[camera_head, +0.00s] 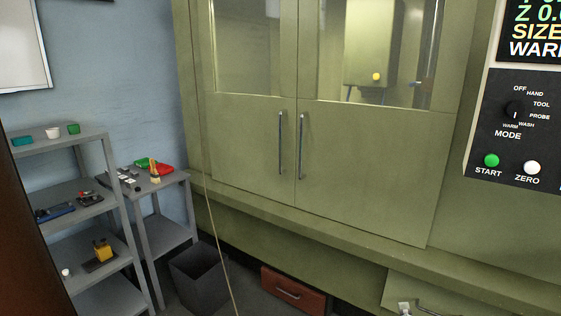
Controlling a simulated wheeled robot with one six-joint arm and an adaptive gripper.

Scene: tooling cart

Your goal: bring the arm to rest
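My gripper and arm do not show clearly in the head view, so their pose cannot be seen. A large green machine enclosure (380,170) fills the middle. Its two doors are closed, each with a vertical handle, the left handle (281,143) and the right handle (301,145). Through the door window a yellow round knob (376,76) shows inside.
A control panel (520,130) with a green START button (491,160) is at right. Grey shelves (75,190) and a small grey cart (165,190) with small parts stand at left. A dark bin (200,277) and a red-brown box (293,292) are on the floor.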

